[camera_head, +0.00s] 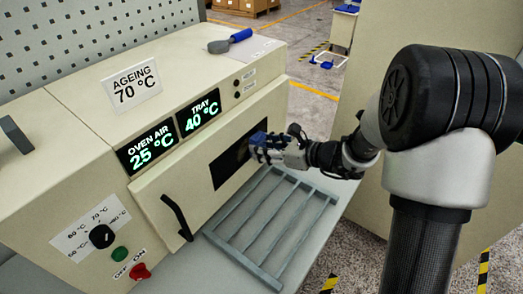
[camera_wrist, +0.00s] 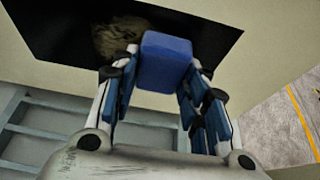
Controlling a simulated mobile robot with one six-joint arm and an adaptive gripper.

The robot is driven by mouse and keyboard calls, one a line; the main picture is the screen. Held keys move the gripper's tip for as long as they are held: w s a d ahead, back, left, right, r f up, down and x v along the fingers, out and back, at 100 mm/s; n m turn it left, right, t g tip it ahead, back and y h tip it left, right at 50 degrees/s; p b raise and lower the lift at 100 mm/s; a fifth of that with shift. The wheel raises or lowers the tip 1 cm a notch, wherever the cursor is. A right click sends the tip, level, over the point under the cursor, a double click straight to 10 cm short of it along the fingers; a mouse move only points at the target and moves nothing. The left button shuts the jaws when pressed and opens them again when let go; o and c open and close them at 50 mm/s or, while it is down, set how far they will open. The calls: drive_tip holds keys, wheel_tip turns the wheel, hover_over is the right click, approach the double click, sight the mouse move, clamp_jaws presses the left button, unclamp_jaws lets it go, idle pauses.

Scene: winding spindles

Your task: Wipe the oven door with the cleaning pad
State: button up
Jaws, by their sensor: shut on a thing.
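The oven door (camera_head: 160,187) is the cream front panel of the oven, with a dark window (camera_head: 226,168) in it and a black handle at its left. The door looks shut. My gripper (camera_head: 264,146) is at the right part of the window, shut on the blue cleaning pad (camera_wrist: 166,60). In the wrist view the pad sits between the two fingertips, in front of the dark glass. A brownish smudge (camera_wrist: 122,36) shows on the window just left of the pad. I cannot tell whether the pad touches the glass.
A grey slatted rack (camera_head: 262,268) lies on the bench below the door. A blue-handled tool (camera_head: 230,41) lies on top of the oven, near an ageing sign (camera_head: 132,86). A knob (camera_head: 102,236) and a red button (camera_head: 139,271) are at the lower left. Floor shows at right.

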drive_tip(key=shift+w+d, duration=0.3)
drive_tip(key=shift+w, duration=0.05)
drive_tip(key=shift+a, duration=0.1)
drive_tip(key=shift+s+a+b, duration=0.75)
drive_tip(key=shift+s+a, duration=0.3)
drive_tip(key=shift+s, duration=0.25)
drive_tip(key=shift+s+a+b, duration=0.7)
drive_tip(key=shift+s+a, duration=0.3)
drive_tip(key=shift+s, duration=0.3)
drive_tip(key=shift+s+a+r, duration=0.15)
drive_tip(key=shift+s+a, duration=0.3)
drive_tip(key=shift+s, duration=0.15)
drive_tip(key=shift+d+r, duration=0.15)
drive_tip(key=shift+r, duration=0.05)
drive_tip(key=shift+w+d+p, duration=0.25)
drive_tip(key=shift+w+d, duration=0.55)
drive_tip(key=shift+w, duration=0.3)
drive_tip(key=shift+w+d+p, duration=0.2)
drive_tip(key=shift+w+d, duration=0.55)
drive_tip(key=shift+w, duration=0.3)
drive_tip(key=shift+w+d+p, duration=0.25)
drive_tip(key=shift+w+d, duration=0.55)
drive_tip(key=shift+w, duration=0.3)
